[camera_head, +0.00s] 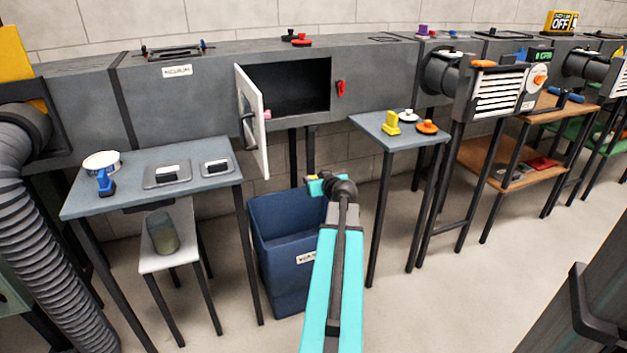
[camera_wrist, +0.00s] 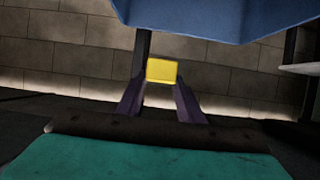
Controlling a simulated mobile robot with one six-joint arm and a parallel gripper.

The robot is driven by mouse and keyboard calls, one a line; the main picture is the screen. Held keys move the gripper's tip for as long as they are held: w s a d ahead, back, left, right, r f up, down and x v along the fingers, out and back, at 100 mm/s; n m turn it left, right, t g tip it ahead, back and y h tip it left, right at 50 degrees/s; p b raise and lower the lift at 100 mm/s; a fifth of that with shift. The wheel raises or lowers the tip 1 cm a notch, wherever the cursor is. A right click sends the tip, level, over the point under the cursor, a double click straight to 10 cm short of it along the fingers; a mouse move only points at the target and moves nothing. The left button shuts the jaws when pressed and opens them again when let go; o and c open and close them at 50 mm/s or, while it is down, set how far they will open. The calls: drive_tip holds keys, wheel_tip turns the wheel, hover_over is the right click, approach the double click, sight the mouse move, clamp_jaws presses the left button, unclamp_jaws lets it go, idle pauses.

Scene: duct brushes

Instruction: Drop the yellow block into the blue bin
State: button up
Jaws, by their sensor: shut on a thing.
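The yellow block (camera_wrist: 162,70) is pinched between the two dark fingers of my gripper (camera_wrist: 160,92) in the wrist view. In the head view, my gripper (camera_head: 318,182) is over the back right part of the blue bin (camera_head: 283,262), as seen from here, but its fingers and the block are mostly hidden by my wrist. I cannot tell the height above the rim. The bin is a deep, open-topped box with a white label on its front, standing on the floor.
An open white door (camera_head: 252,120) of the grey duct hangs left of my gripper. A left table (camera_head: 130,190) holds a blue brush and grey plates. A right table (camera_head: 385,125) holds a yellow-handled piece and orange and white knobs. A blue surface (camera_wrist: 220,18) spans the wrist view's top.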

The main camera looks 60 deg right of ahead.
drive_tip(key=shift+f, duration=0.15)
wheel_tip(320, 180, down, 8)
drive_tip(key=b, duration=0.4)
idle(0.4)
drive_tip(key=shift+f, duration=0.1)
drive_tip(key=o, duration=1.1)
drive_tip(key=shift+s, duration=0.15)
drive_tip(key=p+v, duration=0.8)
drive_tip(key=v, duration=0.3)
drive_tip(key=shift+r, duration=0.3)
